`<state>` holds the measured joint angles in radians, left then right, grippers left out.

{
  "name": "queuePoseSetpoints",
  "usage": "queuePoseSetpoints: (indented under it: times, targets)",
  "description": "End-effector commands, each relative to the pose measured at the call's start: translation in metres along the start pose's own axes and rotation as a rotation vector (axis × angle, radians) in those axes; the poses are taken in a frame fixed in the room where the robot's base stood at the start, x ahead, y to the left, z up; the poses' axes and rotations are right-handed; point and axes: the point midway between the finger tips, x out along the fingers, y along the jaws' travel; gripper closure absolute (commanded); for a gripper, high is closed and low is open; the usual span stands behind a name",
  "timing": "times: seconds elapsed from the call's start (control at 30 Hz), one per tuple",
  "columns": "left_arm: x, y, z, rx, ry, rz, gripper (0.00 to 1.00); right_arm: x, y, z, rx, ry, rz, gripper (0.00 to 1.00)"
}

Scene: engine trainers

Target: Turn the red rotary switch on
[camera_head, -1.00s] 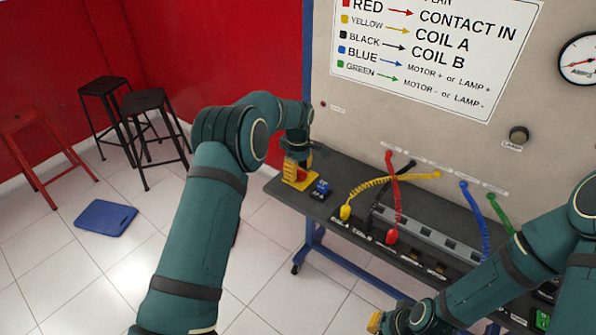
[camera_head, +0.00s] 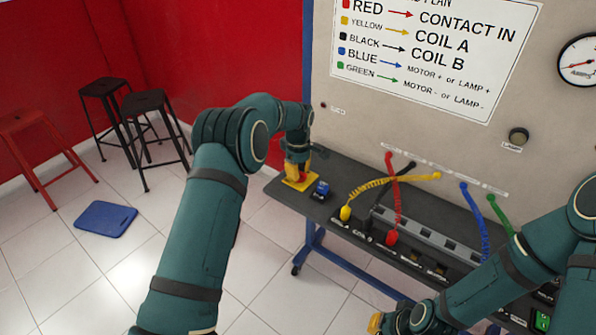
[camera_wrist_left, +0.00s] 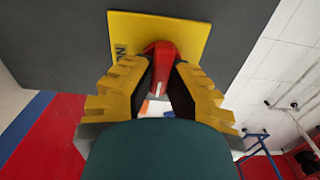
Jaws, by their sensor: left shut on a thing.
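The red rotary switch (camera_wrist_left: 160,52) sits on a yellow square plate (camera_wrist_left: 192,32) in the left wrist view, with part of a dark label beside the knob. The plate also shows at the left end of the table in the head view (camera_head: 301,186). My left gripper (camera_wrist_left: 163,72), with yellow stepped fingers, is shut on the red knob, one finger on each side. In the head view my left gripper (camera_head: 297,172) points down over the plate and largely hides the knob. My right gripper (camera_head: 376,322) is low in the head view, mostly hidden by its wrist; its opening cannot be made out.
A blue switch (camera_head: 321,189) stands just right of the yellow plate. Coiled yellow (camera_head: 376,185), red (camera_head: 396,205), blue (camera_head: 475,209) and green cables rise from the dark table (camera_head: 345,172). A panel with a sign (camera_head: 425,60) stands behind. Stools (camera_head: 150,105) are at the left.

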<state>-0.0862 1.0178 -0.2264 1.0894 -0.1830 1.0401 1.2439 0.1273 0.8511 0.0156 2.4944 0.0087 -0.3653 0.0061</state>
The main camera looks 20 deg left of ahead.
Motion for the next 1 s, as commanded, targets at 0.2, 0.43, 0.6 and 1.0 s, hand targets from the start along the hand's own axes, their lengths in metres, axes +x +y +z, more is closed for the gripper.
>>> queuePoseSetpoints:
  times: [0.2, 0.43, 0.6, 1.0]
  targets:
    - [0.0015, 0.0000, 0.0005, 0.116, -0.002, -0.003, 1.00, -0.0021, -0.0008, -0.0011, 0.001, 0.002, 0.000, 1.00]
    - [0.0016, 0.0011, 0.0008, 0.317, -0.002, -0.003, 1.00, -0.0048, -0.0018, -0.0025, 0.002, 0.005, 0.001, 1.00]
    - [0.0020, 0.0019, 0.0015, 0.481, -0.003, -0.004, 1.00, -0.0063, -0.0024, -0.0033, 0.002, 0.007, 0.001, 1.00]
    - [0.0028, 0.0032, 0.0029, 0.861, -0.005, -0.004, 1.00, -0.0088, -0.0033, -0.0045, 0.003, 0.010, 0.001, 1.00]
